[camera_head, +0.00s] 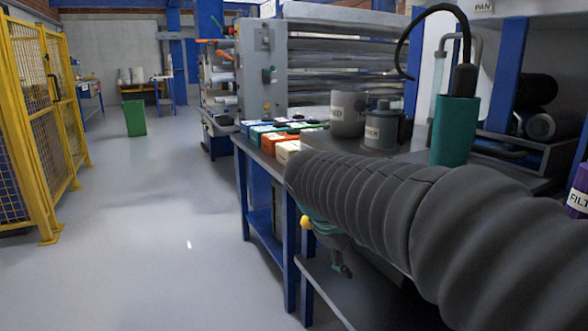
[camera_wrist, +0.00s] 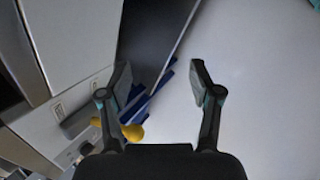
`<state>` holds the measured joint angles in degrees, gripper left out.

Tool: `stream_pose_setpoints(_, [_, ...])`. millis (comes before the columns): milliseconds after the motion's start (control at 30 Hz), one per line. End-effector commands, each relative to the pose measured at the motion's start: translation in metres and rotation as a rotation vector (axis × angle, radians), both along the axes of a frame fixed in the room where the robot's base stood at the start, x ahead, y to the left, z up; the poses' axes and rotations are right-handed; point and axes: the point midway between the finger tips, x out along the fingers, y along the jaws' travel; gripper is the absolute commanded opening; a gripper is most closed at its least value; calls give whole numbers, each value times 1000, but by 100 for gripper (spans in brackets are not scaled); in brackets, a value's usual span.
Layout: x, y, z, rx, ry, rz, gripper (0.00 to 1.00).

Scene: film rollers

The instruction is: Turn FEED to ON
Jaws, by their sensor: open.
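I cannot make out a switch labelled FEED or an ON mark in either view. A yellow rounded knob (camera_wrist: 131,132) shows beside the left finger in the wrist view. A yellow ball, perhaps the same one, shows beside my arm in the head view (camera_head: 306,222). My gripper (camera_wrist: 159,76) is open and empty, its fingers wide apart above the bench edge and floor. In the head view my gripper (camera_head: 342,268) hangs low behind my arm, partly hidden. A pale panel (camera_wrist: 75,78) with a grey handle-like part lies left of the fingers.
A blue-framed bench (camera_head: 259,216) holds coloured boxes (camera_head: 272,141) and grey canisters (camera_head: 349,114). A roller machine (camera_head: 265,70) stands behind. A teal cylinder (camera_head: 455,130) stands at right. Yellow mesh fencing (camera_head: 35,120) borders the left; open floor (camera_head: 165,230) lies between.

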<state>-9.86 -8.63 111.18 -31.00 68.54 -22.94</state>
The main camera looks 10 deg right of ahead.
Motion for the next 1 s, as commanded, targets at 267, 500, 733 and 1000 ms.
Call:
stream_pose_setpoints(267, [104,12,34,-335,177,206,64])
stream_pose_setpoints(500, [186,42,48,-623,324,340,64])
stream_pose_setpoints(733, [252,87,50,-896,460,421,64])
stream_pose_setpoints(1000, [297,144,40,-1159,586,450,64])
